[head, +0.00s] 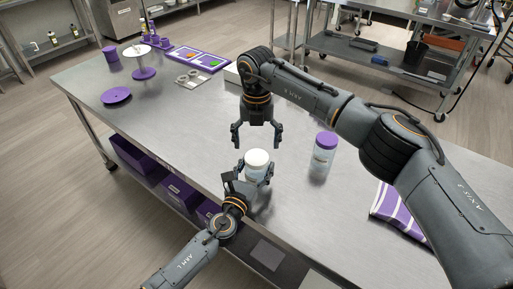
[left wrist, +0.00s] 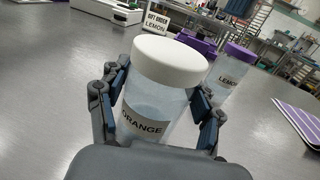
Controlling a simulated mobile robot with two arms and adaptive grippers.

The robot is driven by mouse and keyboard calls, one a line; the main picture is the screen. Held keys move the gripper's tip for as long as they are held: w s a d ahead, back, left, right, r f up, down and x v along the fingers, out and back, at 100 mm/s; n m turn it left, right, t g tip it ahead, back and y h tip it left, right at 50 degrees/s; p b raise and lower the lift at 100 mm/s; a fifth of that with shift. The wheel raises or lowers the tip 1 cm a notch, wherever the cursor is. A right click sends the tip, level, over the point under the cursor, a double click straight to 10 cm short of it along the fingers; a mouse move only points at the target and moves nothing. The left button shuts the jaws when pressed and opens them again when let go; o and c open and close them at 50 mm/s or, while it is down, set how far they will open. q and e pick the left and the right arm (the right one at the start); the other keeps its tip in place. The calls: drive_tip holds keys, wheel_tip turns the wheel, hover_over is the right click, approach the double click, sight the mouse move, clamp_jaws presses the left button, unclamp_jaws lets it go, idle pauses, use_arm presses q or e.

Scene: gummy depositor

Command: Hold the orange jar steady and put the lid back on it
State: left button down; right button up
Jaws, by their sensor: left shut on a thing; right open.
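The orange jar (head: 254,175) stands near the front edge of the steel table, and its ORANGE label faces the left wrist camera (left wrist: 143,125). A white lid (head: 257,157) sits on its mouth and looks level in the left wrist view (left wrist: 170,58); I cannot tell whether it is fastened. My left gripper (head: 249,176) is shut around the jar's body, with one finger on each side below the lid. My right gripper (head: 257,142) is open and empty, pointing down just above and behind the lid, apart from it.
A LEMON jar (head: 322,158) with a purple lid stands to the right. A striped purple cloth (head: 398,212) lies at the right edge. Purple dishes (head: 116,95) and a tray (head: 198,59) are at the far left. A LEMON order sign (left wrist: 157,20) stands behind.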

sight(257, 156)
drive_tip(key=shift+c, duration=0.4)
drive_tip(key=n, duration=0.3)
drive_tip(key=shift+r, duration=0.35)
drive_tip(key=n, duration=0.2)
drive_tip(key=r+n, duration=0.1)
drive_tip(key=shift+n, duration=0.4)
drive_tip(key=n, duration=0.4)
drive_tip(key=shift+r, duration=0.4)
drive_tip(key=n, duration=0.2)
drive_tip(key=r+n, duration=0.1)
drive_tip(key=n, duration=0.1)
drive_tip(key=shift+n, duration=0.3)
drive_tip(key=shift+f, duration=0.1)
drive_tip(key=shift+f, duration=4)
drive_tip(key=shift+c, duration=0.4)
